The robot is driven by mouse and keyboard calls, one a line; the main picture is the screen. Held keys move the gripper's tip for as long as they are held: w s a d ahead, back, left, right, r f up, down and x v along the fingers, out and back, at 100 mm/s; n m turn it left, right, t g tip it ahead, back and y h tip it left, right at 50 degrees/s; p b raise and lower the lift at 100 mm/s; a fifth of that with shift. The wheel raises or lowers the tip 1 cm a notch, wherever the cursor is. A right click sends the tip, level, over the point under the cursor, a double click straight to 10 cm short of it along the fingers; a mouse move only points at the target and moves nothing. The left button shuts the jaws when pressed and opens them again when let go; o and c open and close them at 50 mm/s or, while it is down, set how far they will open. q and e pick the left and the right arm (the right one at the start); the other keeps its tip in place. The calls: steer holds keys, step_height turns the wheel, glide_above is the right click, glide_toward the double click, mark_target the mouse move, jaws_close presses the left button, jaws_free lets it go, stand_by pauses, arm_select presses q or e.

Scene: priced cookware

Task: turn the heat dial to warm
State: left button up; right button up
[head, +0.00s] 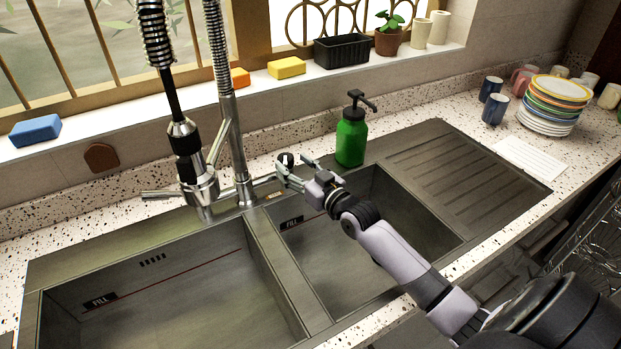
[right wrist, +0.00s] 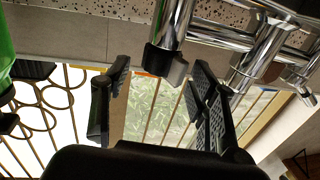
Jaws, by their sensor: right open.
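A small round dark-and-chrome knob (head: 285,159), likely the heat dial, sits to the right of the tap's base behind the right basin. In the right wrist view, a chrome cylinder with a dark grey end (right wrist: 165,62) shows between the fingertips; it looks like the same part. I cannot read any marking or the dial's setting. My right gripper (head: 297,170) is open and reaches over the right basin, with its fingertips close to the knob. The fingers also show apart in the right wrist view (right wrist: 163,75). I cannot tell whether they touch it. My left gripper is not in view.
The tall tap (head: 240,150) with its hanging spray head (head: 190,165) stands left of the gripper. A green soap bottle (head: 351,140) stands close on the right. Two steel basins lie in front. Stacked plates (head: 550,117) and mugs are far right.

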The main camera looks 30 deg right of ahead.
steer(key=s, duration=0.7)
steer(key=shift+s+d, duration=0.4)
steer(key=shift+c, duration=0.3)
